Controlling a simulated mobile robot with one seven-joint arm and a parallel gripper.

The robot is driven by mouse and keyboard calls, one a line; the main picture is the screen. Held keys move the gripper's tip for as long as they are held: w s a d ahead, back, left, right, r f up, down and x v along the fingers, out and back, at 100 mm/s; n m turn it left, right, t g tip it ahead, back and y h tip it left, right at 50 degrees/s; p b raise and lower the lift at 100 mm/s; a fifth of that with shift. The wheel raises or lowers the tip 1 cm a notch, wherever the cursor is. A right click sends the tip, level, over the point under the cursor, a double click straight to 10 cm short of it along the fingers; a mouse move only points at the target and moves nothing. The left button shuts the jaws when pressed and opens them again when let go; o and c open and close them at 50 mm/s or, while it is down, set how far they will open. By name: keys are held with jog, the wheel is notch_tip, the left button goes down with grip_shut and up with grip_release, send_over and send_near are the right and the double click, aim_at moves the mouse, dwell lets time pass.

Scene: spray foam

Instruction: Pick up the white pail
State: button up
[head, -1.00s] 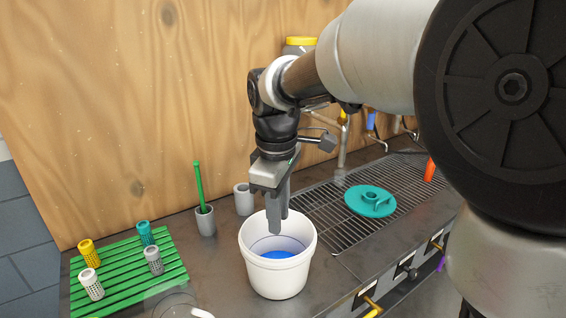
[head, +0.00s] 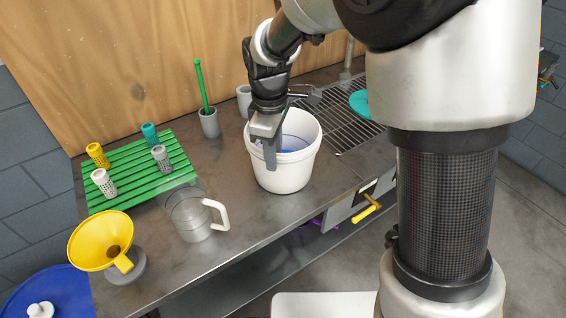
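The white pail (head: 284,177) stands upright on the dark metal bench, left of the drain grate. Something blue shows inside it. My gripper (head: 268,150) points down at the pail's near left rim. One grey finger shows in front of the rim and overlaps the pail's upper wall. The other finger is mostly hidden, so I cannot tell whether the rim is between them or whether they grip it.
A clear jug with a white handle (head: 218,214) stands left of the pail. A yellow funnel (head: 98,240) is at the front left. A green rack (head: 130,190) holds several small perforated cylinders. A grey cup (head: 209,124) with a green stick stands behind.

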jog(key=f, duration=0.4)
jog(key=shift+w+a+f, duration=0.15)
jog(key=shift+w, duration=0.2)
grip_shut()
dwell(1.0)
